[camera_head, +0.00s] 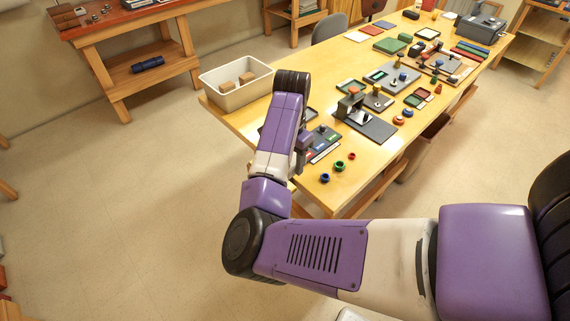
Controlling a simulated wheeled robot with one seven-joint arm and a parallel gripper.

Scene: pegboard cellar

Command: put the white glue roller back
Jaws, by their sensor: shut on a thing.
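My gripper (301,153) is partly in view behind my forearm, over the near left end of the long wooden table (270,135). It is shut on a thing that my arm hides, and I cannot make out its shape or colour. I cannot pick out a white glue roller anywhere in the view. A dark tray (322,148) with blue, green and red labels lies beside and under the gripper, partly covered by my arm. Whether the held thing touches the tray cannot be told.
A cream bin (232,95) with brown blocks stands left of my arm. Small blue (325,178), green (339,167) and red (351,156) pieces lie near the table's front edge. A dark stand on a plate (371,126) is to the right. Several tools and trays fill the table beyond.

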